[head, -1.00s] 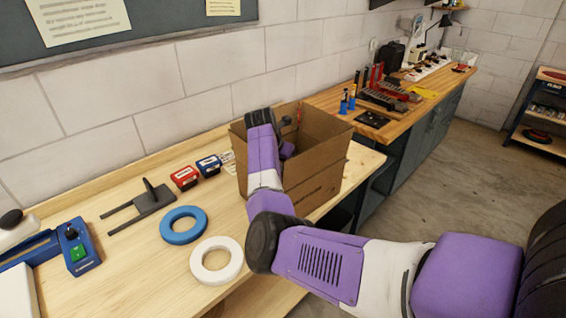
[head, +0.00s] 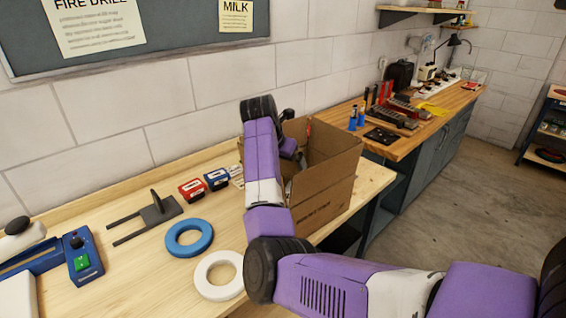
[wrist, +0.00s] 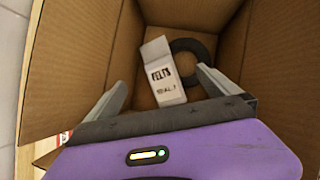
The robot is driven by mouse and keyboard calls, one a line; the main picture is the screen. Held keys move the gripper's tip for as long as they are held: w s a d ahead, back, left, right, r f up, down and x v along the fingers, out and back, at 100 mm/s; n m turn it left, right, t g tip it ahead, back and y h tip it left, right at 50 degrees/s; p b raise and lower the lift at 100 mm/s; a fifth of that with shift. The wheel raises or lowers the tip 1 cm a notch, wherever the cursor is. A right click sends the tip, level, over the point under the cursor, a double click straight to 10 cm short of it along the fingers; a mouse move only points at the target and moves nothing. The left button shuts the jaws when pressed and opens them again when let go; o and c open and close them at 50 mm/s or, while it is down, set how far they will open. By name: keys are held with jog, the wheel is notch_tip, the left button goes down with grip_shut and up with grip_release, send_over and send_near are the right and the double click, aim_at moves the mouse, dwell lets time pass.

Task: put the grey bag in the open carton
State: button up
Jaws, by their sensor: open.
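The open carton (head: 322,190) is brown cardboard and stands on the wooden bench with its top open. In the wrist view its inner walls (wrist: 75,60) surround the scene. A pale grey bag (wrist: 163,78) with dark lettering lies inside on the carton's floor. My gripper (wrist: 161,77) is open above the bag, with one finger to each side in the picture. The fingers look apart from the bag, and nothing is held. In the head view my arm reaches over the carton's left side, and the bag is hidden there.
A black ring (wrist: 194,60) lies in the carton beside the bag. On the bench left of the carton are a blue ring (head: 189,238), a white ring (head: 219,275), red (head: 192,190) and blue (head: 217,179) small boxes and a dark forked tool (head: 155,212).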

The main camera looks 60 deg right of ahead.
jog(key=shift+v, duration=1.45)
